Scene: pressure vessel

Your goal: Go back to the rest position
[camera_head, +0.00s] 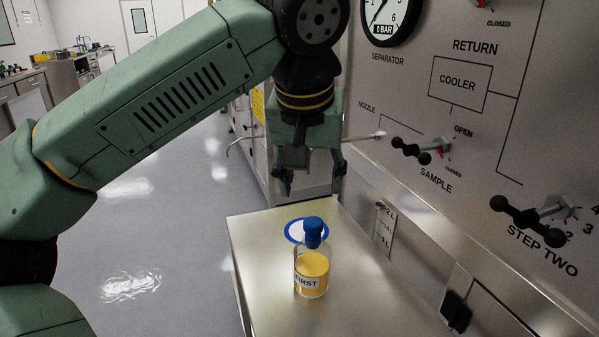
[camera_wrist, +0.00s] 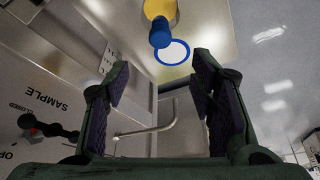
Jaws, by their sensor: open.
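My gripper (camera_head: 310,182) hangs in the head view above the far end of the steel shelf, fingers pointing down. Its two fingers stand apart with nothing between them, as the wrist view (camera_wrist: 160,95) also shows. A bottle (camera_head: 311,272) labelled FIRST, with yellow liquid and a blue cap, stands upright on the shelf, nearer the camera than my gripper and apart from it. The bottle also shows at the top of the wrist view (camera_wrist: 160,12).
The steel shelf (camera_head: 262,262) carries a blue-ringed white circle (camera_head: 296,231) behind the bottle. The panel (camera_head: 480,150) on the right has a SAMPLE handle (camera_head: 411,149) and a STEP TWO handle (camera_head: 527,221) sticking out. A thin nozzle pipe (camera_head: 365,136) passes near my gripper. Open floor (camera_head: 170,240) lies left.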

